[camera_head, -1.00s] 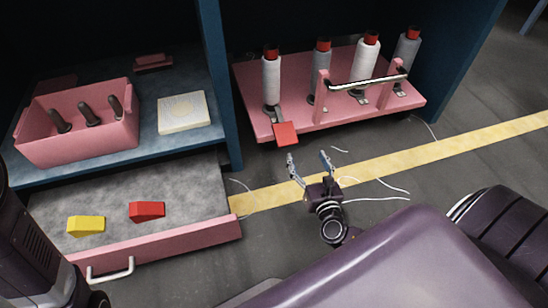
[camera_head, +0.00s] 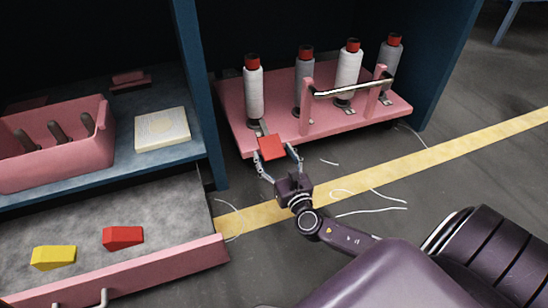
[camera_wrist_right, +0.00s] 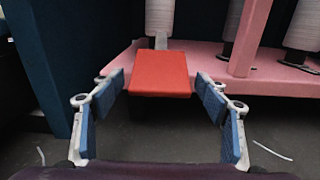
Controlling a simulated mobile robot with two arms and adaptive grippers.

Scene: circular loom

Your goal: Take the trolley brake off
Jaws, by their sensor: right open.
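The pink trolley (camera_head: 330,122) stands in the bay on the right, carrying several bobbins with red tops and a metal push handle (camera_head: 350,89). The red brake pedal (camera_head: 271,147) sticks out from its front left edge on a short metal arm. My right gripper (camera_head: 278,163) is open, with its fingers on either side of the pedal. In the right wrist view the red pedal (camera_wrist_right: 159,73) lies centred between and slightly beyond the blue finger pads, with a gap on each side. My left gripper is out of the picture.
A blue post (camera_head: 203,90) stands just left of the trolley. An open drawer (camera_head: 170,262) holds a yellow and a red block. A pink bin (camera_head: 55,158) sits on the shelf above. White threads lie on the floor beside a yellow line (camera_head: 455,148).

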